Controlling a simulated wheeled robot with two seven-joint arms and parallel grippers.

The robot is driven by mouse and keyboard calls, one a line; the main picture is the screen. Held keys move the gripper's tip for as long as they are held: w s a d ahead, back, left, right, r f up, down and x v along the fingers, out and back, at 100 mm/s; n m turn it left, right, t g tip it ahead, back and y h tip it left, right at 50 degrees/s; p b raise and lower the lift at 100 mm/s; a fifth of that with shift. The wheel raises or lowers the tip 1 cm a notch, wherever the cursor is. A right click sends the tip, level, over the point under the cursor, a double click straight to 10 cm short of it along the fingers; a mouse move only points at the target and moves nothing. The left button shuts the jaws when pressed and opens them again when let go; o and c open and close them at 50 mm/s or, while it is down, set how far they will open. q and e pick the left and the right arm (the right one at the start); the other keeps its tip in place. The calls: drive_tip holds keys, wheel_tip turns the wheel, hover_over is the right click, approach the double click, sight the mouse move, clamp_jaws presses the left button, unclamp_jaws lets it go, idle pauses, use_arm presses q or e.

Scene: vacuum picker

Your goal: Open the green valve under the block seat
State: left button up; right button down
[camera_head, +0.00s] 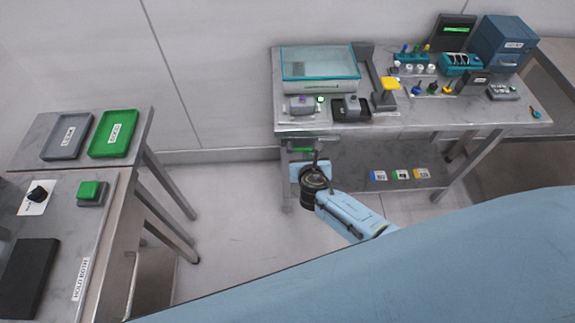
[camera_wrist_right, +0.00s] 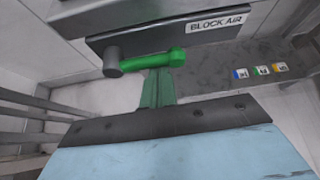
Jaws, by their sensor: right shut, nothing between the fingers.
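The green valve lever (camera_wrist_right: 150,60) lies roughly level in the right wrist view, on a grey round pivot at its left end. It sits on a dark panel labelled BLOCK AIR (camera_wrist_right: 215,22). In the head view the valve is a small green bar (camera_head: 302,150) under the front edge of the far bench. My right gripper (camera_wrist_right: 159,76) is shut and empty, its green fingers just below the lever. Whether they touch it I cannot tell. In the head view its tips are hard to make out. My left gripper is out of view.
The far bench (camera_head: 430,128) carries a clear-lidded case (camera_head: 320,68), dark fixtures and small tools. Its lower shelf (camera_head: 352,172) holds several coloured labelled tiles. A nearer bench at left holds a green tray (camera_head: 114,133) and a grey tray (camera_head: 68,136). Floor between is clear.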

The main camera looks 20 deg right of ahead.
drive_tip(key=s+a+r, duration=0.1)
drive_tip(key=s+a, duration=0.1)
drive_tip(key=s, duration=0.7)
drive_tip(key=shift+a+p, duration=0.3)
drive_tip(key=shift+p, duration=0.15)
idle(0.3)
drive_tip(key=s+d+f+m+g+y, duration=0.25)
drive_tip(key=s+f+m+g, duration=0.35)
drive_tip(key=s+f+m, duration=0.7)
drive_tip(key=s+f+m+g, duration=0.1)
drive_tip(key=s+f+m, duration=0.3)
drive_tip(key=s+m, duration=0.2)
drive_tip(key=s+d+f+m+g+y, duration=0.1)
drive_tip(key=s+f+m, duration=0.3)
drive_tip(key=s, duration=0.6)
drive_tip(key=s+d+f+m+g, duration=0.1)
drive_tip(key=s+f+m+g, duration=0.1)
drive_tip(key=s+f+m, duration=0.2)
drive_tip(key=s+m+b, duration=0.1)
drive_tip(key=s+m, duration=0.2)
drive_tip(key=s, duration=0.1)
drive_tip(key=shift+s+m, duration=0.3)
drive_tip(key=shift+s, duration=0.1)
